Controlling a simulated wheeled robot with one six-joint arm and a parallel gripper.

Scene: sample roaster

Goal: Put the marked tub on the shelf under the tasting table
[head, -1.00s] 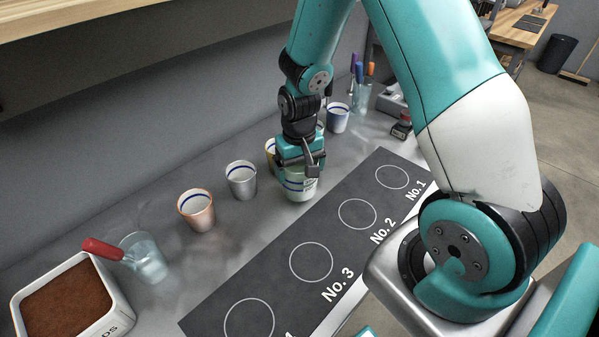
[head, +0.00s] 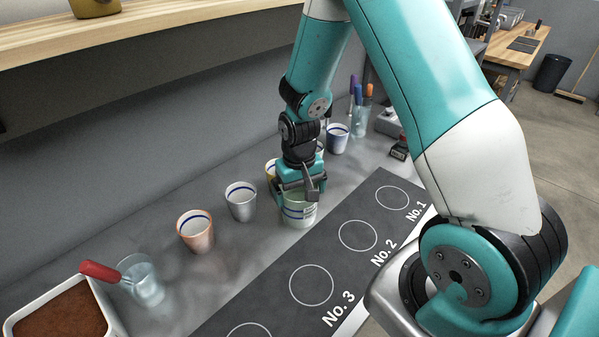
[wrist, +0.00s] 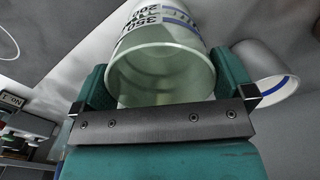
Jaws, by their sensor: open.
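A pale green tub with a printed scale (head: 299,211) stands on the grey counter beside the dark numbered mat. In the wrist view the same tub (wrist: 160,75) shows its open mouth, a blue band and dark numbers on its side. My gripper (head: 301,190) is over the tub's top. Its jaws are open, with one teal finger on each side of the tub in the wrist view (wrist: 165,80). Whether the fingers touch the wall I cannot tell. The shelf under the tasting table cannot be made out in these frames.
A silver cup (head: 241,202) and a copper cup (head: 195,232) stand left of the tub; a yellowish cup (head: 270,172) is close behind. The mat (head: 270,292) is empty. A glass with a red-handled tool (head: 143,282) stands further left. A wooden shelf (head: 200,25) overhangs the back.

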